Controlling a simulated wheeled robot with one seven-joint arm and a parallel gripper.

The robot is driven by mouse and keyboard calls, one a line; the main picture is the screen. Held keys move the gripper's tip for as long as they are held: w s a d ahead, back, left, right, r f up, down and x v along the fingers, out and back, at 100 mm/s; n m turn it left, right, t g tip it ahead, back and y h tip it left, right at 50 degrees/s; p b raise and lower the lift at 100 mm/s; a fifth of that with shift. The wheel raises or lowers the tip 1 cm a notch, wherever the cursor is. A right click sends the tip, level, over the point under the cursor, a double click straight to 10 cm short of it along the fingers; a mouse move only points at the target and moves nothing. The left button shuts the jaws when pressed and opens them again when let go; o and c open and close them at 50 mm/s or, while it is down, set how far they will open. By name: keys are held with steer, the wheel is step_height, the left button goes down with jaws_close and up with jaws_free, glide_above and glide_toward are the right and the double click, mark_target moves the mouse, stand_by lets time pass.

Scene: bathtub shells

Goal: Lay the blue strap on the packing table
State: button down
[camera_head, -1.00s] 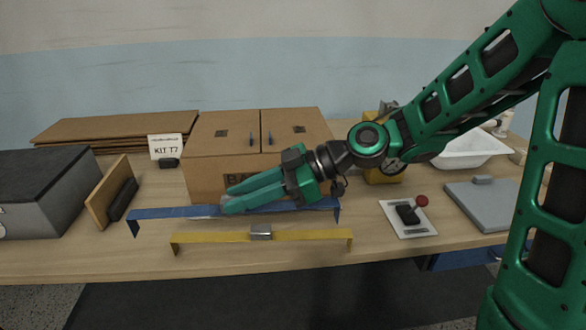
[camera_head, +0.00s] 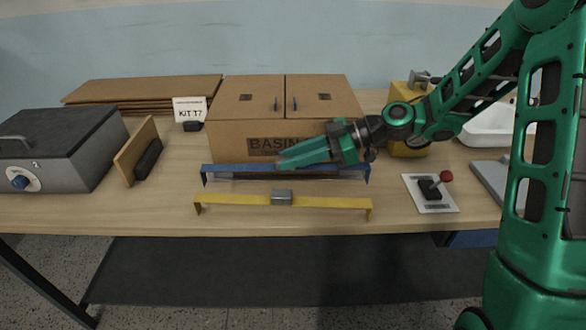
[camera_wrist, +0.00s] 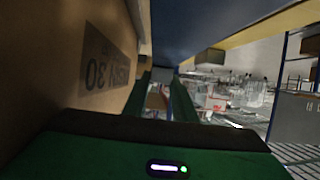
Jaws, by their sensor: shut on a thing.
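The blue strap (camera_head: 225,168) is a long flat band with both ends bent down, crosswise in front of the carton on the packing table (camera_head: 120,210). My gripper (camera_head: 283,161) reaches in from the right, its fingers shut on the strap near the middle and covering part of it. Whether the strap's ends touch the table I cannot tell. In the wrist view a dark blue band, likely the strap (camera_wrist: 200,18), fills the top, close to the fingers (camera_wrist: 160,85).
The carton (camera_head: 230,135) stands close behind the strap. A yellow strap with a grey buckle (camera_head: 240,202) lies in front. A grey box (camera_head: 60,155) and upright board (camera_head: 133,150) are left; a red-knobbed lever (camera_head: 432,190) and yellow machine (camera_head: 405,100) are right.

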mark_target(293, 170)
steer(key=shift+f, duration=1.85)
steer(key=c, duration=1.5)
jaws_free()
steer(key=shift+f, duration=0.1)
steer(key=shift+o, duration=0.2)
steer(key=v, duration=1.2)
